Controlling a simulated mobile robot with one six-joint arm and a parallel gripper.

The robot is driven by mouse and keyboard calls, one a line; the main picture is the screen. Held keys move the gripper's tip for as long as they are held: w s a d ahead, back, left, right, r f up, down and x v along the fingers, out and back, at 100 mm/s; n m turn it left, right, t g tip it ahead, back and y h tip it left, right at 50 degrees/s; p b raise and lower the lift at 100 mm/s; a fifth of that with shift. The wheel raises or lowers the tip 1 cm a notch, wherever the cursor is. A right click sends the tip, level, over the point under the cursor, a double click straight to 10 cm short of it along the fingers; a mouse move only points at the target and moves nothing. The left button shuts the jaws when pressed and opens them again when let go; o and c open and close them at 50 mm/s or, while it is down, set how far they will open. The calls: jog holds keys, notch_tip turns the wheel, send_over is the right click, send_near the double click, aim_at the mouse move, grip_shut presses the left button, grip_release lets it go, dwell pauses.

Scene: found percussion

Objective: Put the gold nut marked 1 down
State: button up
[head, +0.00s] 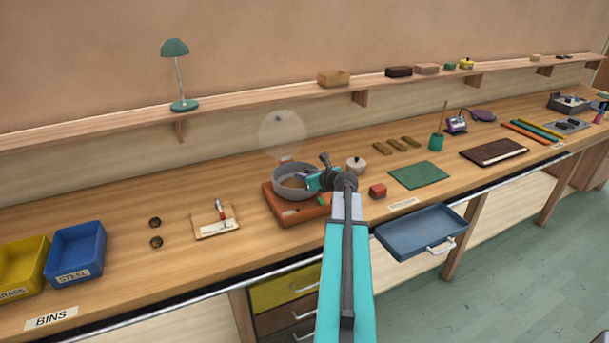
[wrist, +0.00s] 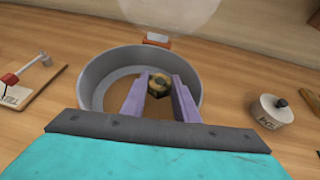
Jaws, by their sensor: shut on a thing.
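The gold nut (wrist: 158,85) shows in the wrist view between the two purple fingers of my gripper (wrist: 159,92). My gripper is shut on it. Any mark on the nut is too small to read. The nut and fingers are over or inside a round grey pan (wrist: 95,78) with a brown bottom; I cannot tell whether the nut touches the bottom. In the head view my gripper (head: 304,177) reaches into the same pan (head: 281,188) from the right, and the nut is hidden there. The pan stands on a reddish-brown base (head: 290,216).
A lidded pot (head: 356,165) and a red block (head: 377,190) stand right of the pan.

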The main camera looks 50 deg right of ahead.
jog(key=shift+a+f, duration=0.1)
jog(key=shift+f, duration=0.6)
jog(key=o, duration=0.8)
jog(key=shift+s, duration=0.1)
jog(key=shift+o, duration=0.2)
jog(key=shift+f, duration=0.1)
jog(key=shift+r, duration=0.55)
jog(key=shift+s, duration=0.3)
jog(key=r+b+v, duration=0.1)
jog(key=b+v, duration=0.2)
jog(key=v, duration=0.8)
